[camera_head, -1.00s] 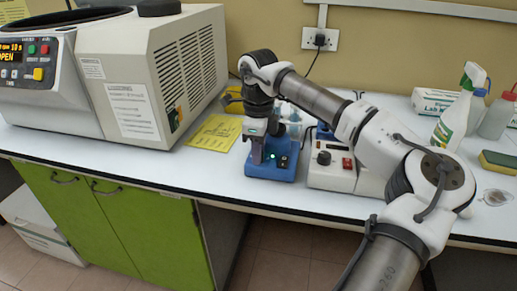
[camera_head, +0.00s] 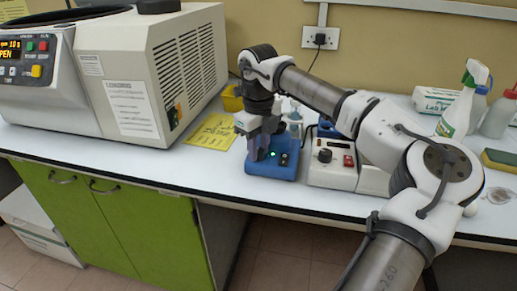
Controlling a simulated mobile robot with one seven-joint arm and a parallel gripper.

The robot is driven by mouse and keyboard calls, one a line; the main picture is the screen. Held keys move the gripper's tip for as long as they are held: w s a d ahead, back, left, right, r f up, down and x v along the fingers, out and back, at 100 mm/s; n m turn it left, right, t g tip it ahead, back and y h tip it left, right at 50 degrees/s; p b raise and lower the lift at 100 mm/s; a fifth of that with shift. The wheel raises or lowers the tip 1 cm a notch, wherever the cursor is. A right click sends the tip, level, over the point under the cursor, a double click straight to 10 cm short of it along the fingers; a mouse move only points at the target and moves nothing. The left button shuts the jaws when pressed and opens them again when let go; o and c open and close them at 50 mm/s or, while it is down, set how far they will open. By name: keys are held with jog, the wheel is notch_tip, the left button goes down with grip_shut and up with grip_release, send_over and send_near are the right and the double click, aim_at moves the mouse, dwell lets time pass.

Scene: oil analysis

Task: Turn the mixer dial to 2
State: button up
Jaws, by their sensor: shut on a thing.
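The mixer (camera_head: 284,172) is a small blue unit on the white bench, with a lit green light and small black controls on its front. My gripper (camera_head: 254,157) points down over the left part of the mixer. Its fingers meet the unit just left of the green light. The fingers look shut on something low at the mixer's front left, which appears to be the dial. The fingers cover the dial, so its number and pointer cannot be read.
A white control box (camera_head: 333,175) with a black knob and red switch stands close right of the mixer. A large centrifuge (camera_head: 150,70) fills the left. A yellow sheet (camera_head: 211,132) lies between. A spray bottle (camera_head: 460,108) and sponge (camera_head: 499,158) are at right.

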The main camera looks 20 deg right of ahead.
aim_at(259, 150)
jog(key=m+b, duration=0.1)
jog(key=m, duration=0.4)
jog(key=shift+m, duration=0.4)
dwell(0.4)
jog(key=o, duration=0.7)
notch_tip(259, 150, up, 14)
jog(key=shift+f, duration=0.1)
